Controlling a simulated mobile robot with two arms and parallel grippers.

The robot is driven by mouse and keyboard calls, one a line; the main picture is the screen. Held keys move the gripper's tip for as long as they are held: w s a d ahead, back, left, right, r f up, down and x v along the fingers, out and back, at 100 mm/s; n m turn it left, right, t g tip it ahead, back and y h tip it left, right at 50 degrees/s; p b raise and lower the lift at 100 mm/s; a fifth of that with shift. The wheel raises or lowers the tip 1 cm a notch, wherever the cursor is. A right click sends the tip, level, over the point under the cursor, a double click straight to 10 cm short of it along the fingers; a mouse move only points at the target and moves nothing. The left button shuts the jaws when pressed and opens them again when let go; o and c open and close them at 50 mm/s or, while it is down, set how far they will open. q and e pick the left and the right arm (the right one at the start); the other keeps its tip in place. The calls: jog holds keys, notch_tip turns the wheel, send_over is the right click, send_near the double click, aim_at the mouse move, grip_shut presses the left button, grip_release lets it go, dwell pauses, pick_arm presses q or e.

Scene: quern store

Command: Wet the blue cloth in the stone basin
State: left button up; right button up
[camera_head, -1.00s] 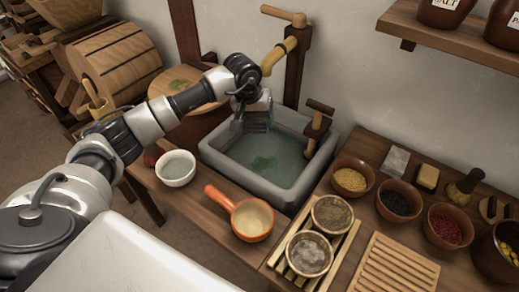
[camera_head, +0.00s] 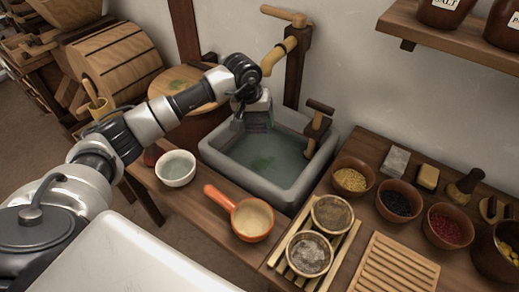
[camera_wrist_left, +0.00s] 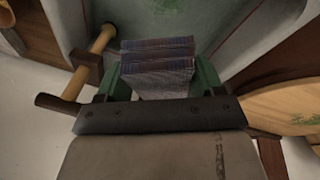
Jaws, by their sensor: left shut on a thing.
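The stone basin (camera_head: 292,196) is grey and square, set at the back of the counter, with greenish water (camera_head: 280,160) in it. My left gripper (camera_head: 258,127) hangs down over the basin's back left part, below the wooden spout. In the left wrist view the gripper (camera_wrist_left: 158,85) is shut on the folded blue cloth (camera_wrist_left: 158,62), which is bluish with thin stripes, between green fingers. The cloth sits at or close to the water; I cannot tell whether it touches. My right gripper is out of view.
A wooden spout (camera_head: 272,60) stands behind my gripper, and a wooden tap (camera_head: 317,120) is at the basin's right. A white bowl (camera_head: 176,168) and an orange-handled pan (camera_head: 250,220) stand in front. Several bowls and two sieves (camera_head: 310,254) fill the right.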

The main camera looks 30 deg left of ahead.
aim_at(257, 119)
pick_arm(q)
jog(key=shift+r, duration=0.1)
jog(key=shift+w+d+p+v, duration=0.1)
jog(key=shift+w+p+v, duration=0.1)
jog(key=shift+p+v, duration=0.55)
jog(key=shift+w+d+p+v, duration=0.15)
jog(key=shift+p+v, duration=0.05)
jog(key=shift+v, duration=1)
